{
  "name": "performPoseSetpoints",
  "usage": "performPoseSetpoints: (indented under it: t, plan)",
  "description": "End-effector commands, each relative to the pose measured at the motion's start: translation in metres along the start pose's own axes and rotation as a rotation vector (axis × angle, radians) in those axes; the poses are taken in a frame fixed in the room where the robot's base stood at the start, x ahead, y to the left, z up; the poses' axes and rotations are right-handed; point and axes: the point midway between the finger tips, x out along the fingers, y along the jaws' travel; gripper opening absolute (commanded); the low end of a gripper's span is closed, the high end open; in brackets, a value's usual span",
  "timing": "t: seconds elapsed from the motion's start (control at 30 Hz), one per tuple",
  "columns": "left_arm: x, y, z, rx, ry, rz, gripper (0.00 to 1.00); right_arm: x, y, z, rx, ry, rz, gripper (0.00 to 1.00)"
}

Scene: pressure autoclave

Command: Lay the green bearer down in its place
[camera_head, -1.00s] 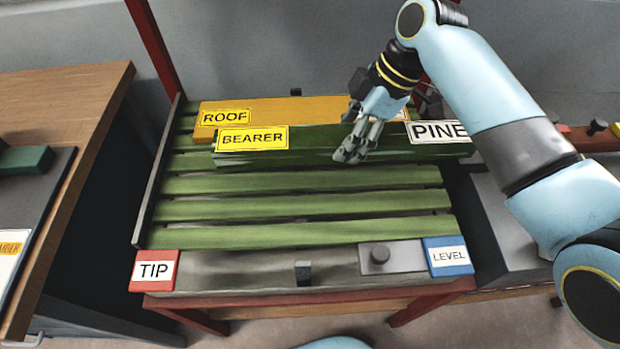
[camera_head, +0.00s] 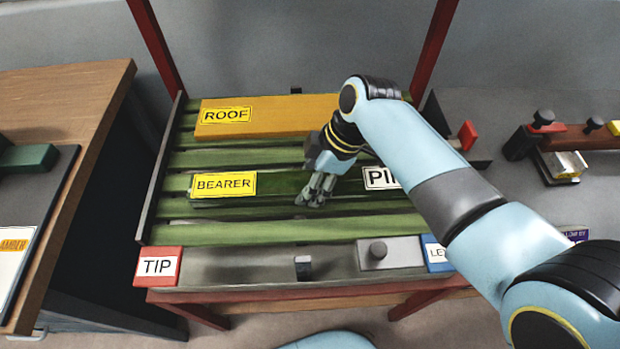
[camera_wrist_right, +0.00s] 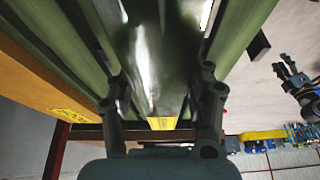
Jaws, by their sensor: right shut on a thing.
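The green bearer (camera_head: 275,183) is a long dark green bar with a yellow BEARER label at its left end and a white label, partly hidden by my arm, at its right. It lies level along the green slatted rack (camera_head: 250,232), in front of the orange ROOF bar (camera_head: 282,113). I cannot tell whether it touches the slats. My right gripper (camera_head: 315,195) is shut on the bearer's middle; in the right wrist view its fingers (camera_wrist_right: 160,108) straddle it. A gripper-like shape, probably my left gripper (camera_wrist_right: 287,70), shows at the right wrist view's right edge; its jaws are unclear.
The rack's front has a red TIP block (camera_head: 158,267), a grey plate with a knob (camera_head: 378,252) and a blue LEVEL block (camera_head: 436,258). Red posts rise behind. A wooden desk (camera_head: 90,110) stands left. The front slats are bare.

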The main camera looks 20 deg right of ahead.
Motion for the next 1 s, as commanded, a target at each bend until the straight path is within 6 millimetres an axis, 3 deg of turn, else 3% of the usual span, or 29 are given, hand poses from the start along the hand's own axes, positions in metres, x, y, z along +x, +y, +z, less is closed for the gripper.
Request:
performPoseSetpoints:
  t: [0.13, 0.17, 0.33, 0.67, 0.77, 1.0]
  plan:
    - [0.001, 0.0, 0.001, 0.0, -0.001, 0.0, 0.4, 0.001, 0.001, 0.0, 0.0, 0.002, 0.002, 0.0]
    - [0.001, 0.0, 0.001, 0.0, -0.001, 0.0, 0.4, 0.002, 0.0, 0.001, 0.0, 0.0, 0.0, 0.52]
    - [0.001, 0.001, 0.001, 0.0, -0.001, 0.001, 0.4, 0.001, 0.0, 0.001, 0.0, 0.0, 0.0, 0.74]
    - [-0.001, 0.001, 0.001, -0.001, -0.001, 0.001, 0.4, -0.003, 0.0, 0.0, 0.0, 0.0, 0.001, 0.74]
    - [-0.002, 0.001, 0.001, -0.001, -0.001, 0.002, 0.4, -0.016, 0.001, 0.0, -0.001, 0.001, 0.003, 0.74]
    - [-0.006, 0.001, 0.0, -0.001, -0.001, 0.002, 0.4, -0.069, 0.001, 0.0, -0.002, 0.0, 0.005, 0.74]
